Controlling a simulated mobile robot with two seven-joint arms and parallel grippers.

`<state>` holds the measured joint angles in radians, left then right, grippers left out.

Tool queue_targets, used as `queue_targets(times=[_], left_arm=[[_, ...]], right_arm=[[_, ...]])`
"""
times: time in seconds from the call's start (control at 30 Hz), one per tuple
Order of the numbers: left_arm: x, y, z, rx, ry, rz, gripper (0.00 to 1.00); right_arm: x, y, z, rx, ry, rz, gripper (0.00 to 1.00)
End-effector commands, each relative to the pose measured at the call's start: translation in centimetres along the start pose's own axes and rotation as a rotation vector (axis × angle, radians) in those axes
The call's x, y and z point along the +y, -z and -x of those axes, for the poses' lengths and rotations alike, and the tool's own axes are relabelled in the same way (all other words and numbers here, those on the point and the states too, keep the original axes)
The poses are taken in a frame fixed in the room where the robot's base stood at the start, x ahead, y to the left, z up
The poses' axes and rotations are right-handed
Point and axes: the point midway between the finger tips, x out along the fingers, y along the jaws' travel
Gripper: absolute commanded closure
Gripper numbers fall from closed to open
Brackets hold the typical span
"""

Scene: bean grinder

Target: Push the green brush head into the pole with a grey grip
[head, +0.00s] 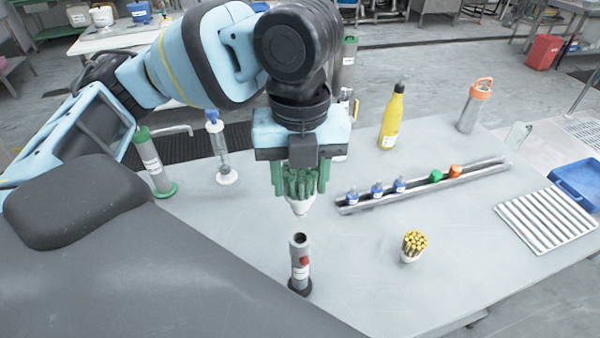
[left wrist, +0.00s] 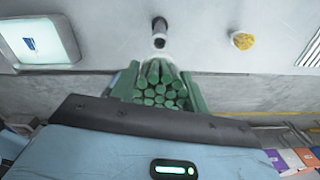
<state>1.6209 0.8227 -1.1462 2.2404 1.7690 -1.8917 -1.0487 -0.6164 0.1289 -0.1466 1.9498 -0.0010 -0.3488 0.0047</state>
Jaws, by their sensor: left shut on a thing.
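My left gripper (head: 301,190) points down and is shut on the green brush head (head: 299,183). The brush head's green bristles sit between the fingers and its white tapered end points down. In the left wrist view the bristle bundle (left wrist: 160,88) shows between the green fingers. The pole with a grey grip (head: 299,262) stands upright on the table, with an open dark top and a red button. The brush head is above the pole's top and apart from it. The pole also shows in the left wrist view (left wrist: 159,30), beyond the brush head. My right gripper is not in view.
The grey table (head: 380,285) holds a yellow-tipped brush head (head: 413,246) to the right. A rail (head: 350,208) with small bottles and caps lies behind. A yellow bottle (head: 392,118), an orange-lidded bottle (head: 474,105) and a ribbed tray (head: 545,220) stand farther right. Green-based cylinder (head: 152,163) at left.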

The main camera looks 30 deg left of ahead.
Motion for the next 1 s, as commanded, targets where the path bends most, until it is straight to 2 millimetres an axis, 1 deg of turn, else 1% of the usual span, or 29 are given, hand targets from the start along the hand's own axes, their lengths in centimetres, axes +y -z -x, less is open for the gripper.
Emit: queue_targets(times=[0.4,0.53,0.73,1.0], left_arm=[[0.0,0.0,-3.6,0.004,-0.003,0.0,0.77],[0.0,0.0,-4.5,0.003,-0.003,0.001,0.77],[0.0,0.0,-5.4,0.002,-0.002,0.001,0.77],[0.0,0.0,-5.6,0.0,0.0,0.001,0.77]], right_arm=[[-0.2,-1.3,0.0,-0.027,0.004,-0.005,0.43],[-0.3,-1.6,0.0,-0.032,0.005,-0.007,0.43],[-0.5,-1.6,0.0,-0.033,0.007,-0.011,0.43],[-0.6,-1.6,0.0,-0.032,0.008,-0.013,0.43]])
